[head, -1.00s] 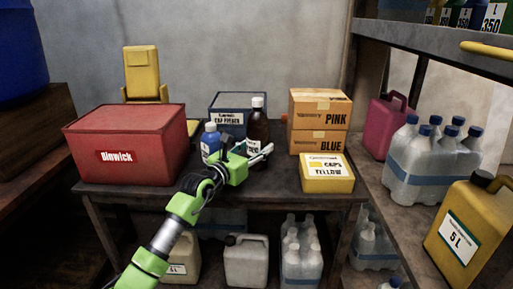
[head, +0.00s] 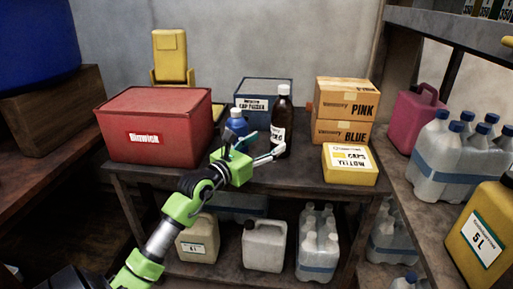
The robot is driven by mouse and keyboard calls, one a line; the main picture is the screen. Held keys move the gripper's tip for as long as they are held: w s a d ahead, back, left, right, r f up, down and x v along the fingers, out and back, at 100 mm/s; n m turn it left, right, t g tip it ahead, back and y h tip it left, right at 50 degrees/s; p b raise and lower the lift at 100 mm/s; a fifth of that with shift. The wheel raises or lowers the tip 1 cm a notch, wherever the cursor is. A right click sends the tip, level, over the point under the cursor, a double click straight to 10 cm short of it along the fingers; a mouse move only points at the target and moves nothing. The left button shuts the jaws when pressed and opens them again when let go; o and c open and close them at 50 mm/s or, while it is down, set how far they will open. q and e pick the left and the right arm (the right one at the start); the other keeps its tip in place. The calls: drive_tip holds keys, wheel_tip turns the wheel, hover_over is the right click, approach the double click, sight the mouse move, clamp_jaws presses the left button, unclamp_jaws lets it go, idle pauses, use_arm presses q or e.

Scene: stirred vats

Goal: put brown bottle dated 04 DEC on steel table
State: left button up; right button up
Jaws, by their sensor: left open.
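A brown bottle (head: 284,112) with a white cap stands upright on the dark table (head: 290,183) at the back. Its white label shows in part, but I cannot read a date. My left gripper (head: 269,144) is open, its fingers pointing right, just in front of and left of the bottle's lower part. The fingers hold nothing; I cannot tell whether one touches the bottle. A blue bottle (head: 237,122) stands behind the gripper and is partly hidden by it. I cannot tell whether this dark table is the steel one. My right gripper is not in view.
A red box (head: 155,127) fills the table's left side. A blue box (head: 263,92) stands behind the bottles. Cardboard boxes (head: 343,109) and a yellow box (head: 349,165) stand on the right. Jugs and bottle packs crowd the lower shelf and right rack.

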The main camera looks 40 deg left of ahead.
use_arm(q)
drive_tip(key=s, duration=0.3)
drive_tip(key=shift+s, duration=0.45)
drive_tip(key=shift+s+d+r, duration=0.15)
drive_tip(key=shift+d, duration=0.25)
drive_tip(key=s+d+r+n+t+y, duration=0.2)
drive_tip(key=s+d+r+n+t, duration=0.35)
drive_tip(key=n, duration=0.55)
drive_tip(key=s+a+f+n+g+y, duration=0.35)
drive_tip(key=f+n, duration=0.25)
drive_tip(key=n, duration=0.3)
drive_tip(key=s+a+f+n+g+y, duration=0.2)
drive_tip(key=f+n+g+y, duration=0.25)
drive_tip(key=n, duration=0.45)
drive_tip(key=s+d+f+n+g+h, duration=0.1)
drive_tip(key=s+d+f+n+g, duration=0.1)
drive_tip(key=f, duration=0.4)
drive_tip(key=s+d+f+n+g+h, duration=0.1)
drive_tip(key=s+d+f+n+g, duration=0.15)
drive_tip(key=f, duration=0.45)
drive_tip(key=s+d+f+g+h, duration=0.3)
drive_tip(key=s+d+f+h, duration=0.1)
drive_tip(key=s+d, duration=0.3)
drive_tip(key=s+d+f+g+h, duration=0.3)
drive_tip(key=s+d+f, duration=0.4)
drive_tip(key=d, duration=0.3)
drive_tip(key=shift+s+d+f+n+g+h, duration=0.3)
drive_tip(key=shift+n+g+h, duration=0.1)
drive_tip(key=shift+g, duration=0.3)
